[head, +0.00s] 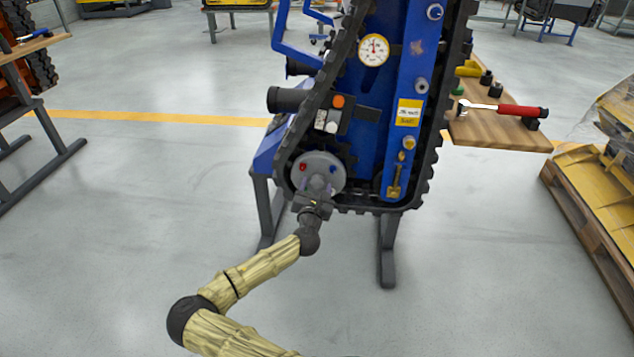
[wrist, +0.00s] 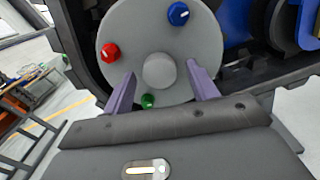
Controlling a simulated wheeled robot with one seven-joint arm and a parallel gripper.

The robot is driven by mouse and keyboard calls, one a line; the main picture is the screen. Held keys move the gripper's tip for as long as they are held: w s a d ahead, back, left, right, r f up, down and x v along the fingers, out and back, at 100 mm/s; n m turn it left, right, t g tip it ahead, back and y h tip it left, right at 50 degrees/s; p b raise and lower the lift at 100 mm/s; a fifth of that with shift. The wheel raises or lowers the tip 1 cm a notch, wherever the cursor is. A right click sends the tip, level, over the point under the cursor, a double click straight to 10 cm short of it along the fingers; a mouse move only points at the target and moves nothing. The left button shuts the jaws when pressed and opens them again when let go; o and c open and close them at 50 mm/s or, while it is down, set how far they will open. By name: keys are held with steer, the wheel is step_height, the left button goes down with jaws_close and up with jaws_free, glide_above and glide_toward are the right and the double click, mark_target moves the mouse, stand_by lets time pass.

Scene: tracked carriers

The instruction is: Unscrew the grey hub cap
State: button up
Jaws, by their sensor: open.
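The grey hub cap (wrist: 200,35) is a round disc with a raised central knob (wrist: 159,71). Red (wrist: 110,52), blue (wrist: 178,13) and green (wrist: 149,101) knobs sit around its face. In the head view the hub cap (head: 333,168) is at the lower end of the blue tracked carrier (head: 350,120), inside the black track. My gripper (wrist: 162,88) is open in front of the hub cap, one finger on each side of the central knob, with gaps to it. In the head view my gripper (head: 317,190) covers the cap's lower part. Whether the fingertips touch the disc I cannot tell.
The black track (head: 428,150) surrounds the hub cap closely. A dark cylinder (head: 288,100) juts out above left. A wooden bench (head: 500,130) at right holds a red-handled wrench (head: 510,110). A pallet (head: 590,210) stands far right.

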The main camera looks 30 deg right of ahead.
steer(key=m, duration=0.6)
steer(key=shift+r+p, duration=0.1)
steer(key=shift+p, duration=0.2)
steer(key=shift+m, duration=0.9)
steer(key=m+p, duration=0.1)
steer(key=m, duration=0.4)
steer(key=shift+m, duration=0.4)
steer(key=m, duration=0.4)
steer(key=m, duration=0.3)
steer(key=shift+p, duration=0.3)
steer(key=m, duration=0.6)
steer(key=shift+m+b, duration=0.3)
